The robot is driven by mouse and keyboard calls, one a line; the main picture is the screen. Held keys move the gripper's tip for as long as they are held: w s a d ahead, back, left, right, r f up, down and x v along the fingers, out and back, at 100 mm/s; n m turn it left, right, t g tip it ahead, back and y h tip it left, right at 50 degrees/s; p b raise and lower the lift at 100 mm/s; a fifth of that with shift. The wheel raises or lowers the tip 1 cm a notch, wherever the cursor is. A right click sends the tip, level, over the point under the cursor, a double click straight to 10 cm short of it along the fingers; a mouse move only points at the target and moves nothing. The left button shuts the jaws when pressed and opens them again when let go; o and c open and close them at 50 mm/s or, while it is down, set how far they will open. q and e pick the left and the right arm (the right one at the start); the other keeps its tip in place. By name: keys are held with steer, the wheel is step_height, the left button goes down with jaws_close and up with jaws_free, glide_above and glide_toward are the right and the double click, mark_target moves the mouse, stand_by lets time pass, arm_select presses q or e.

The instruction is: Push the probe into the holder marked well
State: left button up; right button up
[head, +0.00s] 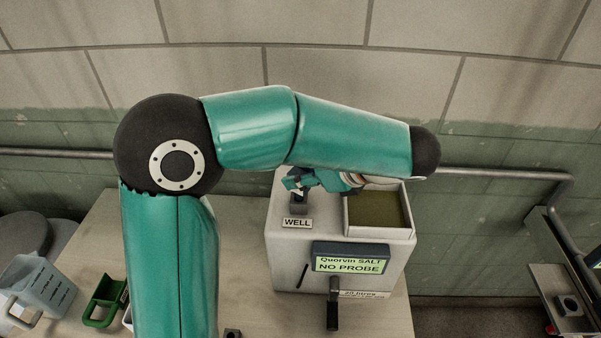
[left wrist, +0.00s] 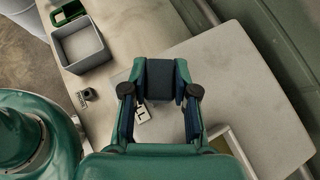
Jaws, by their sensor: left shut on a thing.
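The holder marked WELL (head: 298,207) is a dark fitting on top of the white machine (head: 290,250), with its WELL label (head: 297,223) in front. My left gripper (head: 297,182) is just above and behind the holder. In the left wrist view, my left gripper (left wrist: 160,88) is shut on a dark block-like piece (left wrist: 160,78), which I take to be the probe. The white label (left wrist: 143,113) shows partly between the fingers. The probe's lower end is hidden, so I cannot tell how it sits in the holder. The machine's display (head: 350,263) reads "Quorvin SALT NO PROBE". My right gripper is out of view.
An open basin (head: 411,222) is at the machine's right, close under my arm. A black lever (head: 333,312) hangs in front. A grey bin (left wrist: 82,48) shows in the left wrist view.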

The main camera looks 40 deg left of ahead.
arm_select(q)
steer(key=shift+f+b, duration=0.65)
steer(key=shift+f, duration=0.65)
steer(key=o, duration=1.1)
steer(key=shift+c, duration=0.2)
steer(key=shift+r, duration=0.1)
steer(key=v, duration=1.1)
steer(key=shift+d, duration=0.4)
steer(key=shift+r, duration=0.1)
